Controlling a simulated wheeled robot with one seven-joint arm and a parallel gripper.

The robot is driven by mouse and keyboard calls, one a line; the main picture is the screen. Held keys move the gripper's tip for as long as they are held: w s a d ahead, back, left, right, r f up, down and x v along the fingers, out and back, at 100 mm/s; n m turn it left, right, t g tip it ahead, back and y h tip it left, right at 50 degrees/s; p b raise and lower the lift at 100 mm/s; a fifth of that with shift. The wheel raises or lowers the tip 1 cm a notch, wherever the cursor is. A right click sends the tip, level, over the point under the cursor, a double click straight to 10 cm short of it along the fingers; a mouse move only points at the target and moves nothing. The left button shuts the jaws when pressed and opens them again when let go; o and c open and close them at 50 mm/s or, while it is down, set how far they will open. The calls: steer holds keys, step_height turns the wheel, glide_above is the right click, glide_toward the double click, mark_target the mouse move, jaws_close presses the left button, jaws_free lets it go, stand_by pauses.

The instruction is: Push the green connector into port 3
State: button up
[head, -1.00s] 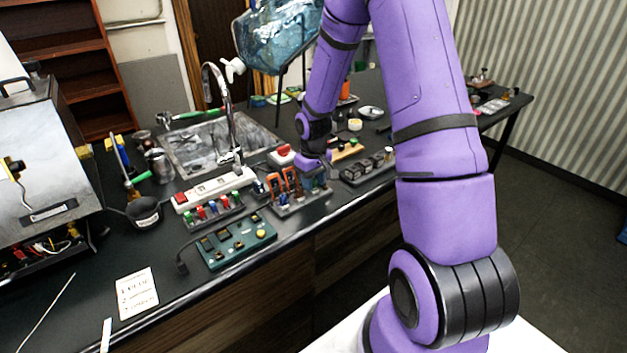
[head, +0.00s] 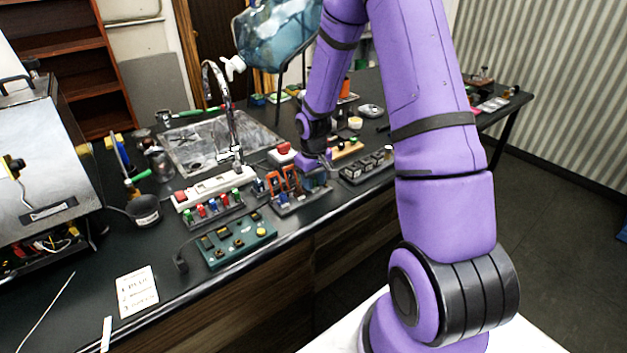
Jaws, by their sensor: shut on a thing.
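A rack (head: 222,218) on the counter holds a row of small coloured connectors. A green connector (head: 188,215) is at its left end and another green one (head: 236,193) at its right end. A teal board (head: 237,241) with dark sockets and a yellow button lies in front of the rack; I cannot read its port numbers. My gripper (head: 314,180) is low at the end of my arm, at the right of a tray (head: 300,204) with orange upright pieces (head: 282,181). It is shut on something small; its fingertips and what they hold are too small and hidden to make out.
A white power strip (head: 214,188) lies behind the rack, before the sink (head: 205,150) and tap. A tray of dark blocks (head: 366,168) is right of my gripper. A metal machine (head: 45,160) stands at the left. The front counter around the card (head: 137,291) is mostly clear.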

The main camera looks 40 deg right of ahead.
stand_by(0.3)
steer(key=o, duration=1)
step_height(320, 180, up, 11)
steer(key=shift+f, duration=0.1)
stand_by(0.5)
